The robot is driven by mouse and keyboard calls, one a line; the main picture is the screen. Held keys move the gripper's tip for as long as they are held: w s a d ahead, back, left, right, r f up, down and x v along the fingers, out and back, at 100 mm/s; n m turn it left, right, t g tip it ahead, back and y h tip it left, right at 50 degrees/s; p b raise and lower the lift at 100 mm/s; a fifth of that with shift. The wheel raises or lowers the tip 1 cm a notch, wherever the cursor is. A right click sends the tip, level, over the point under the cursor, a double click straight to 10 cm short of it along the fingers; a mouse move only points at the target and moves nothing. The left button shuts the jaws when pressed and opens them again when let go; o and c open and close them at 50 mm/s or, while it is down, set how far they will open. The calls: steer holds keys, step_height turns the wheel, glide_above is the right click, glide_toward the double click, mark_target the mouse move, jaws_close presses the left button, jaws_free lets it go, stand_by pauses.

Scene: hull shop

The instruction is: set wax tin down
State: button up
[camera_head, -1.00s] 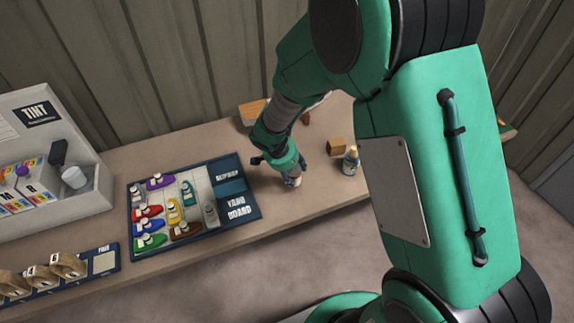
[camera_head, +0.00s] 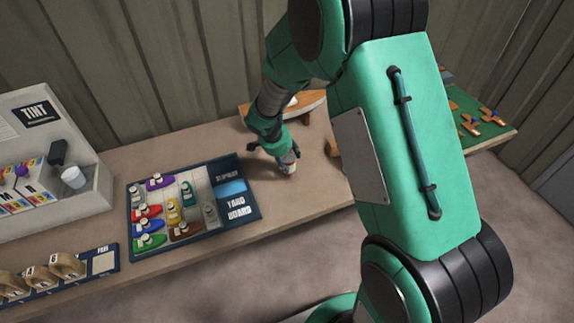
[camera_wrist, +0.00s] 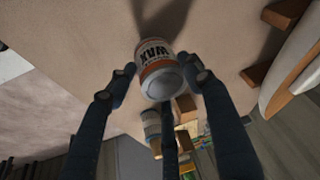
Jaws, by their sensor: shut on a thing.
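The wax tin (camera_wrist: 157,66) is a small can with a white and orange label, seen large in the wrist view. My gripper (camera_wrist: 160,85) has its dark fingers around the tin, shut on it. In the head view my gripper (camera_head: 274,148) is over the workbench, right of the yard board, with the tin (camera_head: 287,164) below its fingers. A shadow lies on the bench by the tin in the wrist view. I cannot tell whether the tin touches the bench.
The yard board (camera_head: 240,208) with several coloured toy boats lies left of the gripper. A wooden hull shape on a stand (camera_head: 310,101) is behind. A bottle (camera_wrist: 151,125) and wooden blocks (camera_wrist: 186,108) stand close by. A green mat (camera_head: 481,124) lies at the far right.

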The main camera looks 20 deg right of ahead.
mark_target(287, 165)
steer(key=shift+f+b, duration=0.45)
steer(key=shift+f, duration=1.3)
steer(key=shift+f, duration=0.1)
steer(key=o, duration=1.4)
steer(key=shift+r, duration=0.2)
steer(key=p+v, duration=0.2)
steer(key=v, duration=0.9)
steer(key=shift+s+a+r, duration=0.1)
steer(key=shift+a+r, duration=0.1)
steer(key=shift+r, duration=0.15)
